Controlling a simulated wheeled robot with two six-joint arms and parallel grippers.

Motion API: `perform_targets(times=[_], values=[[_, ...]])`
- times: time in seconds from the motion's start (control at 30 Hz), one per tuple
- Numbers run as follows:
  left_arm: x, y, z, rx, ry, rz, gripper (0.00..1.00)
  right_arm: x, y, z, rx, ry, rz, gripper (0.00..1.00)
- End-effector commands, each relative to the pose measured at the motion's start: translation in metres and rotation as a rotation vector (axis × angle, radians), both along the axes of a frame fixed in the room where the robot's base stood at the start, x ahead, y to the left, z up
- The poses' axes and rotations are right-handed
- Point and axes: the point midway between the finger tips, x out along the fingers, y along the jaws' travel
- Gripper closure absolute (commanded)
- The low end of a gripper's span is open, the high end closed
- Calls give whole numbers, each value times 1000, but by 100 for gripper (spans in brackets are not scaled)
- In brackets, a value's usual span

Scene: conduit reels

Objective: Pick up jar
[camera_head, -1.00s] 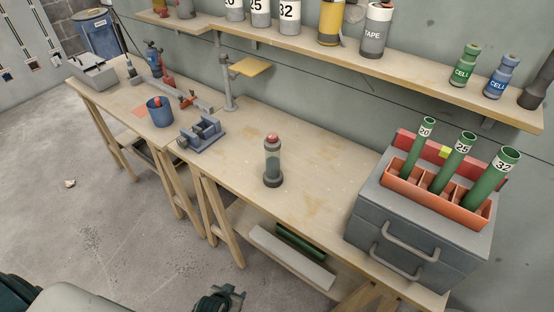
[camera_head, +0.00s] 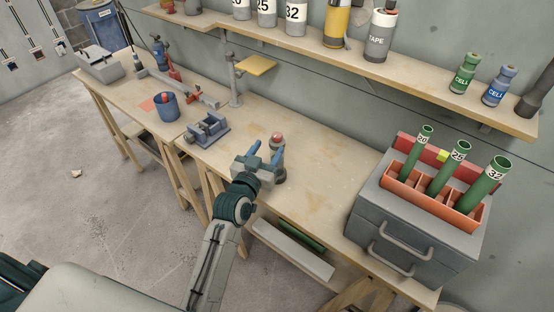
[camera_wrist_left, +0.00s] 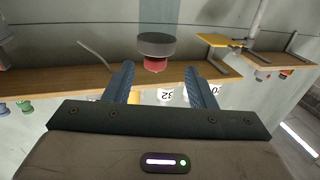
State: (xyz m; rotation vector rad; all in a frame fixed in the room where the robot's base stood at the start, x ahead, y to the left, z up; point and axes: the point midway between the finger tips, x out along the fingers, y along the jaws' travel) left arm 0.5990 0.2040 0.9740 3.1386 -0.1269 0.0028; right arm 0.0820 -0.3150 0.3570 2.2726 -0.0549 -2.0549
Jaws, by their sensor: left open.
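The jar (camera_head: 277,145), with a dark cap and red knob, stands upright on the workbench, its greenish body and dark base partly hidden by my left gripper. In the left wrist view, which looks upside down, the jar's dark cap (camera_wrist_left: 156,45) and red knob hang from the top, centred between the fingers. My left gripper (camera_head: 266,153) is open on the near side of the jar, its blue fingers pointing toward it. In the wrist view the open fingers (camera_wrist_left: 159,82) hold nothing. Whether they touch the jar cannot be told. My right gripper is out of view.
A grey toolbox (camera_head: 410,235) with an orange tray (camera_head: 462,217) of green tubes stands to the right. A small vise (camera_head: 208,130) and a blue cup (camera_head: 166,106) are to the left. A wall shelf (camera_head: 420,85) with containers runs behind. Bare bench lies between jar and toolbox.

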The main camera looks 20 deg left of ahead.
Motion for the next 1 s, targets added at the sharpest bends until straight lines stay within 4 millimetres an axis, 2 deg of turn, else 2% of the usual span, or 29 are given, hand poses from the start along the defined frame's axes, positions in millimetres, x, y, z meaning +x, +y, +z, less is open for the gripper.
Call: perform_targets(times=[0.17,0.37,0.5,0.8,1.0], values=[[13,-2,1,-1,1,0,49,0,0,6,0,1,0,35],[40,-9,5,-1,3,0,49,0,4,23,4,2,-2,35],[56,-10,2,0,2,0,49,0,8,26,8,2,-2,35],[60,-10,0,0,2,0,49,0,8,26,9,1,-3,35],[60,-10,0,0,3,0,89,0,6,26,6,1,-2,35]])
